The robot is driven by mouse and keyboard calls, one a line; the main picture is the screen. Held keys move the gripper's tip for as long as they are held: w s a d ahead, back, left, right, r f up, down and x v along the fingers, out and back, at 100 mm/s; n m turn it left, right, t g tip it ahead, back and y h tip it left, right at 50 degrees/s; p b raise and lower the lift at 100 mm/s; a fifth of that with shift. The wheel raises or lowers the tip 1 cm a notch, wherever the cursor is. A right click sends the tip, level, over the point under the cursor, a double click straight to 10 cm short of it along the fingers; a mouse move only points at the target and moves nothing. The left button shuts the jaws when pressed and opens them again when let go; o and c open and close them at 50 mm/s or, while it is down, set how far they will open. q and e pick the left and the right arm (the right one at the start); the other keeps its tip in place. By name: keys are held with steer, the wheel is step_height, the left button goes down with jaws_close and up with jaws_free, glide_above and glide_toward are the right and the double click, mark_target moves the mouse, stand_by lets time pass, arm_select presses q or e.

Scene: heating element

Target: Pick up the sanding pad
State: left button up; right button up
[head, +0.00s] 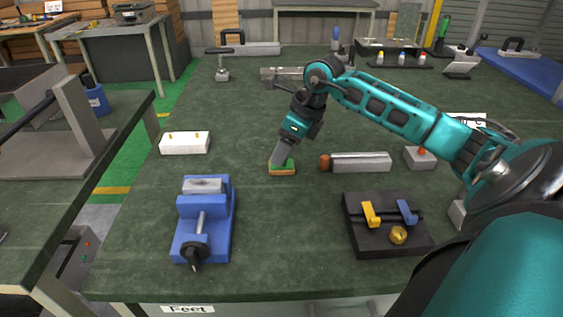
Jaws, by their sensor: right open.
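The sanding pad (284,171) is a small block with a green top and a tan-orange lower edge. It lies on the dark green workbench top near the middle of the head view. My right gripper (281,160) comes down from above and reaches the pad, with its fingers at the pad's top. The fingers partly cover the pad. The jaws are open, and I cannot tell whether they touch it. My left gripper is not in view.
A blue vise (221,198) stands front left of the pad. A white box (185,143) lies to the left. A grey bar with an orange-brown end (360,162) lies to the right. A black fixture (385,238) stands front right. The bench between vise and fixture is clear.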

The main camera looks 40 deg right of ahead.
steer(key=shift+x, duration=1.15)
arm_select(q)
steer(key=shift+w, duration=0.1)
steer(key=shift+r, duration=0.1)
arm_select(e)
steer(key=c, duration=1.1)
steer(key=shift+r, duration=0.15)
steer(key=shift+c, duration=0.2)
arm_select(q)
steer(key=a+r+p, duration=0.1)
steer(key=p, duration=0.1)
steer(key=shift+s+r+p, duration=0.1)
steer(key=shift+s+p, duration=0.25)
arm_select(e)
step_height(320, 180, up, 20)
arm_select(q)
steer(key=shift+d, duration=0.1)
